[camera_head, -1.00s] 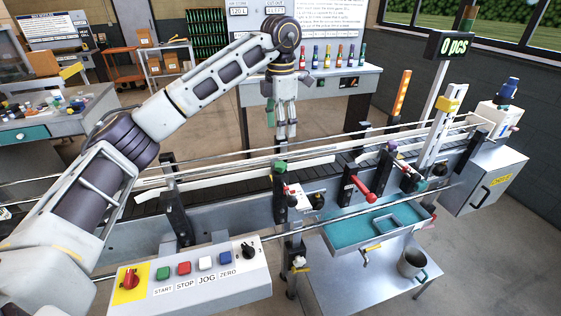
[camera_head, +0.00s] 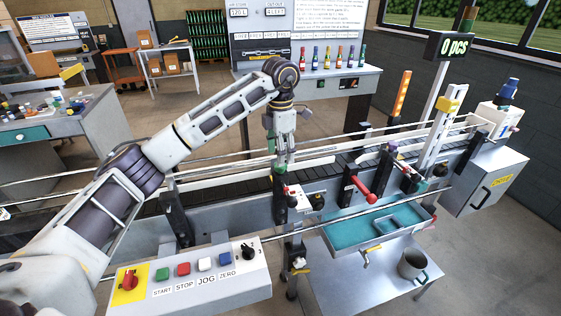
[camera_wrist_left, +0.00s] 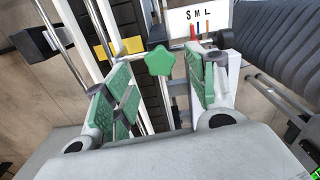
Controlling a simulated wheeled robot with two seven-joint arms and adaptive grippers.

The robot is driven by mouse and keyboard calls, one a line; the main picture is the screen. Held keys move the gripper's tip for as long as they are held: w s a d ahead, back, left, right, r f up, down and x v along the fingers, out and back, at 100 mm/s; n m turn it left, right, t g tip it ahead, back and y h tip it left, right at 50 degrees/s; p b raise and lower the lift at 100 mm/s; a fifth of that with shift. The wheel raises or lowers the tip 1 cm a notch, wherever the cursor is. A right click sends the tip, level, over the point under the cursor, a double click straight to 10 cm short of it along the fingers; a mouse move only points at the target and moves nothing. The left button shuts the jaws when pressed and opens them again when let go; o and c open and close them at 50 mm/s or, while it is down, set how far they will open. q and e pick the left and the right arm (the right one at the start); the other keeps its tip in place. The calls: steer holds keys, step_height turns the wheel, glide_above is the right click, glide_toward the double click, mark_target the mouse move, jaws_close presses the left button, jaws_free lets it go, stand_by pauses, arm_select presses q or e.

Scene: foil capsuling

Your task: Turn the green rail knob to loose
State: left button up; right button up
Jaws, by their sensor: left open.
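The green rail knob (camera_wrist_left: 159,61) is star-shaped and shows in the wrist view between the two fingers of my left gripper (camera_wrist_left: 158,72). The fingers have green pads and are apart, with a gap to the knob on both sides. In the head view my left gripper (camera_head: 284,154) points down, right at the green knob (camera_head: 279,168), which sits on top of a dark post at the conveyor's near side. The knob is partly crowded by the fingers there. I cannot tell from the views how much height separates them. My right gripper is not in view.
The conveyor (camera_head: 240,182) with its guide rails runs across the scene. A red lever (camera_head: 363,189) and a purple knob (camera_head: 393,146) are to the right. A control box (camera_head: 190,285) is in front, and a size label (camera_wrist_left: 198,22) stands beside the knob.

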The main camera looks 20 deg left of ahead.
mark_target(281, 168)
arm_select(q)
step_height(281, 168, down, 3)
steer(key=shift+r, duration=0.15)
steer(key=shift+f, duration=0.5)
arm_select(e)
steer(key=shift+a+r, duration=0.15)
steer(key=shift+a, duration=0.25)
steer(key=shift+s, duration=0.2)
arm_select(q)
steer(key=c, duration=1)
steer(key=shift+c, duration=0.2)
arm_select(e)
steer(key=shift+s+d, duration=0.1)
